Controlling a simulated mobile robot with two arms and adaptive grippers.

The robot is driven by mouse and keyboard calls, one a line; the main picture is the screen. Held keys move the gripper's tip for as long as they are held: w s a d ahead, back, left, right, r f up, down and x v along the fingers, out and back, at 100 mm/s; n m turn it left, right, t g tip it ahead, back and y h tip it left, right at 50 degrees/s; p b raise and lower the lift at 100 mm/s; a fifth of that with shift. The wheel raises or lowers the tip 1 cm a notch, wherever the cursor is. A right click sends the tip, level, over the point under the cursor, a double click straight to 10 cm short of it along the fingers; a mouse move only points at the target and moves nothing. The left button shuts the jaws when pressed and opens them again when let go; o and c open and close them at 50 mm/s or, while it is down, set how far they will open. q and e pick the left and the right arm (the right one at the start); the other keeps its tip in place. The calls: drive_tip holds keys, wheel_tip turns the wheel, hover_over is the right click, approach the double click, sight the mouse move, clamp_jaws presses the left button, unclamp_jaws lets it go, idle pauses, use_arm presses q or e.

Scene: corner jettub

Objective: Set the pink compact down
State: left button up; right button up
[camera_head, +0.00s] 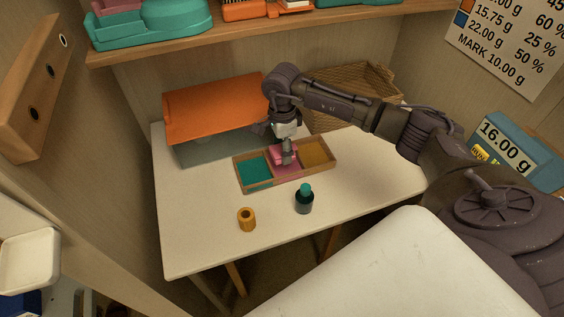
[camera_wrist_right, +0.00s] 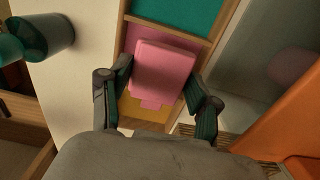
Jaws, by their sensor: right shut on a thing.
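The pink compact (camera_head: 277,153) is between the fingers of my right gripper (camera_head: 287,154), over the middle, pink compartment of a wooden tray (camera_head: 244,187). In the right wrist view the pink compact (camera_wrist_right: 165,70) shows between the two dark fingers of the right gripper (camera_wrist_right: 160,88), which is shut on it. The pink floor of the compartment shows around the compact there. I cannot tell whether the compact touches that floor. The tray's left compartment is teal and its right one is ochre; both look empty. My left gripper is not in view.
A dark bottle with a teal cap (camera_head: 304,200) and an ochre cylinder (camera_head: 247,219) stand in front of the tray. An orange-lidded bin (camera_head: 212,105) is behind left, a woven basket (camera_head: 350,90) behind right. A shelf (camera_head: 240,36) overhangs the back. The table's front left is clear.

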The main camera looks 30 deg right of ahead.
wheel_tip(320, 180, down, 4)
drive_tip(key=b, duration=0.2)
drive_tip(key=shift+b, duration=0.3)
drive_tip(key=shift+f, duration=0.25)
drive_tip(key=o, duration=0.9)
drive_tip(key=shift+o, duration=0.2)
drive_tip(key=shift+r, duration=0.2)
